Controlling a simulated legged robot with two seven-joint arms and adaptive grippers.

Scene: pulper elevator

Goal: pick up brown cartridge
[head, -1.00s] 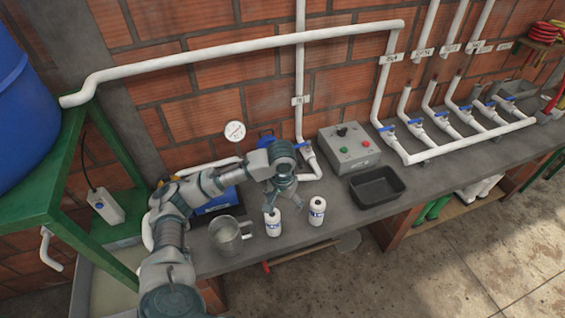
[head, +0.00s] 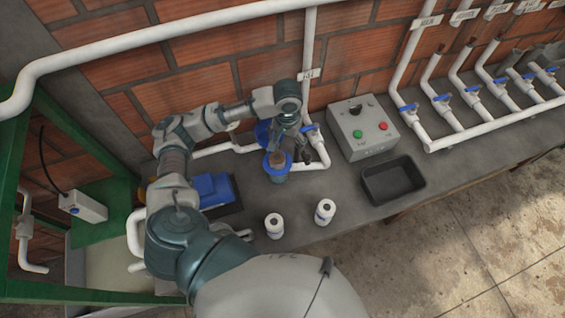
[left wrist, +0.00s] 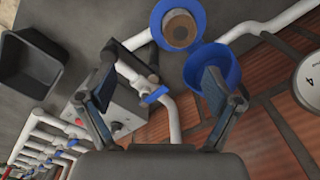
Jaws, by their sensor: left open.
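The brown cartridge (head: 278,158) stands in an open housing with a blue rim (head: 279,177) on the counter near the wall. Its round top with a dark centre also shows in the left wrist view (left wrist: 180,28), inside the blue ring. My left gripper (head: 304,146) is above and just right of the cartridge in the head view, with its fingers pointing down. In the left wrist view the fingers (left wrist: 160,68) are spread with nothing between them that they hold. The cartridge is beyond the fingertips, apart from them. My right gripper is not in view.
A second blue round part (left wrist: 209,62) is close to one finger. White pipes with blue valves run along the wall. A grey control box (head: 362,128) and black tray (head: 393,180) are to the right. Two white cylinders (head: 274,225) stand nearer the front edge.

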